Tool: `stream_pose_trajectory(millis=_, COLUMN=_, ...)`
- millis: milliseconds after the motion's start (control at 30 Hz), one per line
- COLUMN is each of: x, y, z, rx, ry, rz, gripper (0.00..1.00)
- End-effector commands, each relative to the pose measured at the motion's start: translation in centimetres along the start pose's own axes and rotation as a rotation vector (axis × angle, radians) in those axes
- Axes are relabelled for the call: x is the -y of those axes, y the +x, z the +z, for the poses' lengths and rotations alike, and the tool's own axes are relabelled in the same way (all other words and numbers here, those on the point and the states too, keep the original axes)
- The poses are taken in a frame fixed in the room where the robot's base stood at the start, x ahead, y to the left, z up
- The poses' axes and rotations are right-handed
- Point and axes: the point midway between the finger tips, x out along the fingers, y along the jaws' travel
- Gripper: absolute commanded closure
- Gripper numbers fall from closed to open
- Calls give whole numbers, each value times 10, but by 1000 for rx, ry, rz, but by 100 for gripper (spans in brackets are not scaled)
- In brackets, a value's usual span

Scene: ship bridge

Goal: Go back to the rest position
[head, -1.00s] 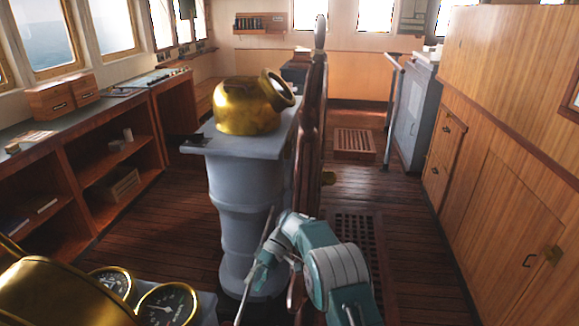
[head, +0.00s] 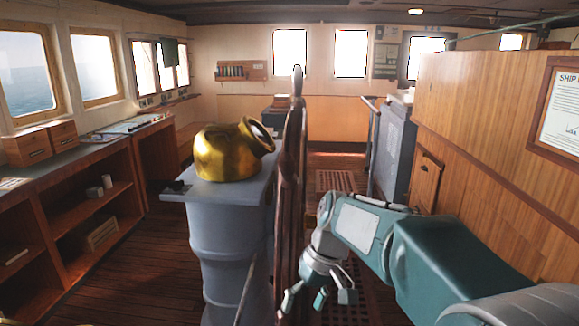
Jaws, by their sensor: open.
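My gripper (head: 318,298) is at the lower middle of the head view, at the end of my teal and grey arm. Its fingers are spread open and point downward, with nothing between them. It is just right of the dark wooden ship's wheel (head: 291,190), which shows nearly edge-on. I cannot tell whether the gripper touches the wheel. My arm reaches in from the lower right, bent at the elbow.
A grey pedestal (head: 228,235) with a brass binnacle (head: 222,155) stands left of the wheel. Wooden shelves (head: 95,215) line the left wall. A wood-panelled partition (head: 480,130) and a grey cabinet (head: 391,150) are on the right. Open floor lies between pedestal and shelves.

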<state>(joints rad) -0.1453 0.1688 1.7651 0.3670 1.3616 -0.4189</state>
Motion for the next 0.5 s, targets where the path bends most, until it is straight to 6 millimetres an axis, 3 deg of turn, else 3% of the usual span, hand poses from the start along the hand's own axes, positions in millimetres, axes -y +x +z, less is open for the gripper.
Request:
stream_pose_trajectory(millis=200, x=-5, y=-26, z=57, rx=-129, ry=96, rz=134, gripper=11)
stream_pose_trajectory(millis=500, x=-14, y=-38, z=133, rx=-320, ry=222, rz=300, gripper=11)
